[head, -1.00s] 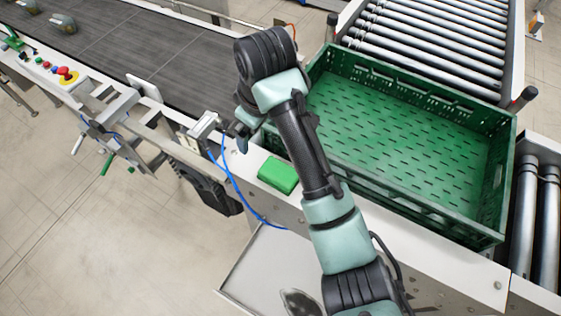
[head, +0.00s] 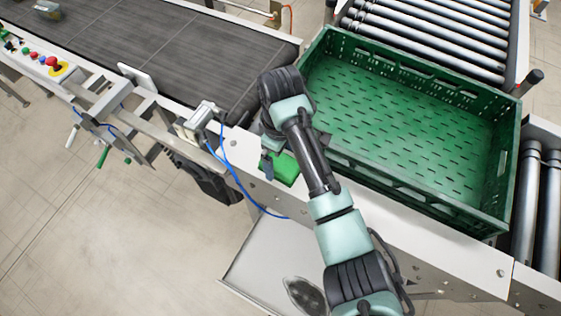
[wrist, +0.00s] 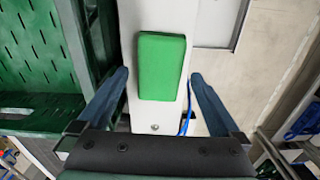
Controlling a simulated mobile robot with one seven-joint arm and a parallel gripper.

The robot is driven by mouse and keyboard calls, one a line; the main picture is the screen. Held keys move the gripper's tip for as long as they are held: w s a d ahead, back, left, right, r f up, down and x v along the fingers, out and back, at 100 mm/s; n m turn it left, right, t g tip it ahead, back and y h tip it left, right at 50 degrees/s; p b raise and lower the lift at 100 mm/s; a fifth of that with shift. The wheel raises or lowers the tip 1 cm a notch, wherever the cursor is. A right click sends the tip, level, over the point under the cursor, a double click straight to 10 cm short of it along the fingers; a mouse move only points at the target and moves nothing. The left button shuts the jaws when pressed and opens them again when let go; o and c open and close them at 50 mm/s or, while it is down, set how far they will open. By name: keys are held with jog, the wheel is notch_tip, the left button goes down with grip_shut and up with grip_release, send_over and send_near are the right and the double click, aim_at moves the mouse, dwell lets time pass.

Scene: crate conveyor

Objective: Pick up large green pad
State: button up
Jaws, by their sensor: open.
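The large green pad (head: 287,171) is a flat, bright green block on the white metal frame beside the green crate. My arm partly hides it in the head view. In the wrist view the whole pad (wrist: 161,66) shows, lying lengthwise ahead of my fingers. My gripper (wrist: 158,80) is open and empty, with one blue-grey finger toward each side of the pad. The fingers appear wider apart than the pad and do not visibly touch it. In the head view my gripper (head: 269,162) hangs at the pad's left end.
An empty green crate (head: 507,150) stands right of the pad, its wall close to the frame (head: 375,203). A dark conveyor belt (head: 150,42) lies to the upper left. A blue cable (head: 232,172) loops left of the pad. Metal rollers (head: 430,42) lie behind the crate.

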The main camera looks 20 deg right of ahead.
aim_at(281, 162)
jog(key=shift+f, duration=1.45)
jog(key=c, duration=1.2)
notch_tip(281, 162, up, 10)
jog(key=shift+r+b, duration=0.1)
jog(key=shift+b, duration=0.3)
jog(key=shift+c, duration=0.2)
